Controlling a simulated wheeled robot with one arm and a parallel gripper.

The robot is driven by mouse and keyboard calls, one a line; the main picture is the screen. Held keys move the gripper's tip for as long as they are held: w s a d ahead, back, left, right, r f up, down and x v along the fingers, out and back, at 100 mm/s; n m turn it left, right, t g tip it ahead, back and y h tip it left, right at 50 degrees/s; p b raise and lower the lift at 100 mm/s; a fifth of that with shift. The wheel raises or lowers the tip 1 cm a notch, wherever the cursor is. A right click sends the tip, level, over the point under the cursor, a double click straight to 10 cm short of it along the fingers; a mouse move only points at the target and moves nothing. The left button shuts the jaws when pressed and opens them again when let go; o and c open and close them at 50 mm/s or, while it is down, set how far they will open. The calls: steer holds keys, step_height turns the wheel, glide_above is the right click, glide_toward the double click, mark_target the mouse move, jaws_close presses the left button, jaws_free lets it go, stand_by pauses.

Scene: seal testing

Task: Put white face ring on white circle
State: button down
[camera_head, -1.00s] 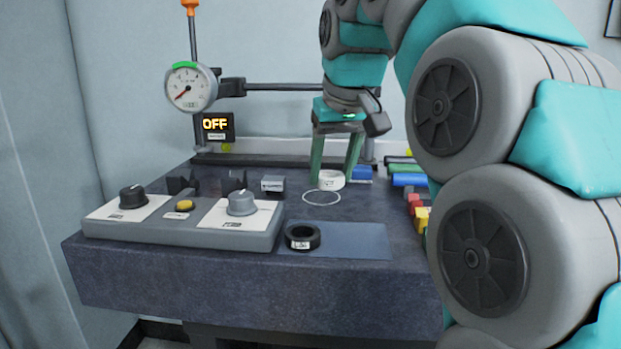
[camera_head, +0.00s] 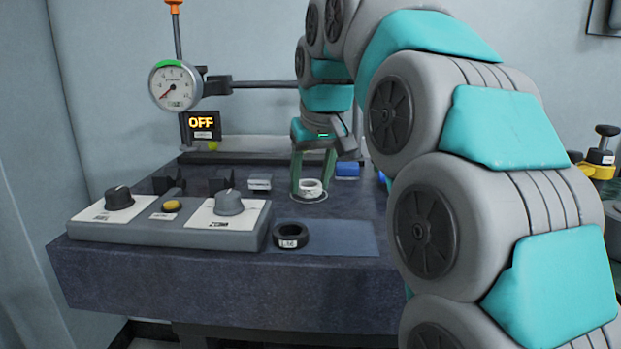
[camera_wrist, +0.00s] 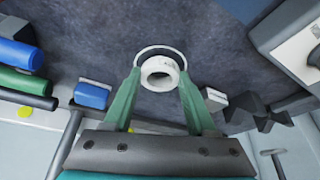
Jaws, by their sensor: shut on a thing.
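The white face ring (camera_head: 310,186) is between the green fingers of my gripper (camera_head: 311,188), which is shut on it. In the wrist view the ring (camera_wrist: 160,73) sits between the fingertips, its hole facing the camera. The white circle (camera_wrist: 159,47) is a thin outline on the dark table. In the wrist view its far arc shows beyond the ring, and the ring overlaps the rest. In the head view the circle's near edge (camera_head: 309,202) shows just below the ring. I cannot tell whether the ring touches the table.
A black ring (camera_head: 291,235) lies on the blue-grey mat (camera_head: 345,238) at the front. A control box (camera_head: 170,235) with knobs stands left of it. A small grey block (camera_head: 260,182) is left of my gripper and a blue block (camera_head: 347,170) is to its right.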

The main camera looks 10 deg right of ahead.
steer(key=shift+f, duration=0.15)
steer(key=shift+c, duration=1)
jaws_free()
steer(key=shift+r, duration=0.45)
steer(key=p+v, duration=0.4)
steer(key=v, duration=0.7)
steer(key=shift+s+r, duration=0.15)
steer(key=shift+r, duration=0.1)
